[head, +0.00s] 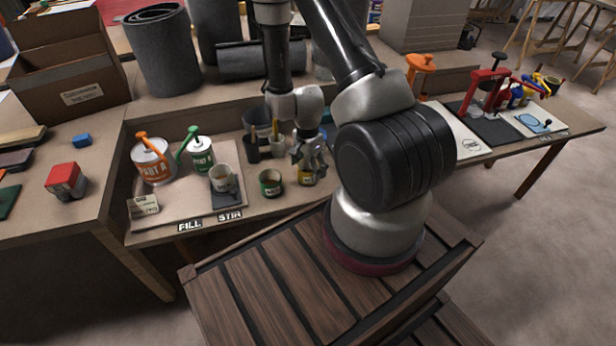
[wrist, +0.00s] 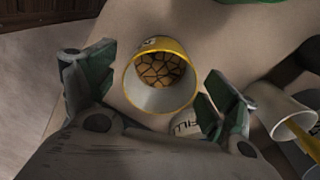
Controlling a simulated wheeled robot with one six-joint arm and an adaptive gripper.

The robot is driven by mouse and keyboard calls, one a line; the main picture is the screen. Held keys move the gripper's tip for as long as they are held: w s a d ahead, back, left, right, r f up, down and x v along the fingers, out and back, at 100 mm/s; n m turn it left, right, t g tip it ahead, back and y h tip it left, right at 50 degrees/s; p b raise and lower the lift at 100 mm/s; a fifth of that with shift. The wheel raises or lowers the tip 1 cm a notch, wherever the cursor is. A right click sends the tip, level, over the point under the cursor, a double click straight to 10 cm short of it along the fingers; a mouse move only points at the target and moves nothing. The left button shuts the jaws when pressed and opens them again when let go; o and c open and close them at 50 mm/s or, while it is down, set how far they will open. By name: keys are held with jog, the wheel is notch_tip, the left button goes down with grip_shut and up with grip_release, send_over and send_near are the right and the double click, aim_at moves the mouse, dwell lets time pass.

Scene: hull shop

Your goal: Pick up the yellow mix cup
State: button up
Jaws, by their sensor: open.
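The yellow mix cup (head: 307,180) stands on the bench near its front edge, partly hidden by my gripper (head: 309,160) just above it in the head view. In the wrist view the cup (wrist: 187,90) shows its yellow rim, pale inner wall and a dark yellow-brown patterned bottom. My gripper (wrist: 152,90) is open, with one green-padded finger on each side of the cup. Gaps show between the fingers and the cup, so they do not appear to touch it.
A green cup (head: 270,183) stands close to the left of the yellow cup. Dark holders with brushes (head: 252,148) stand behind. A tray (head: 170,208) on the left holds an orange-labelled can (head: 153,160), a green can (head: 201,153) and a pale cup (head: 222,180).

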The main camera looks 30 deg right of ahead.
notch_tip(320, 180, down, 3)
jog(key=shift+d+f, duration=0.1)
jog(key=c, duration=1.1)
notch_tip(320, 180, up, 10)
jog(key=shift+r, duration=0.1)
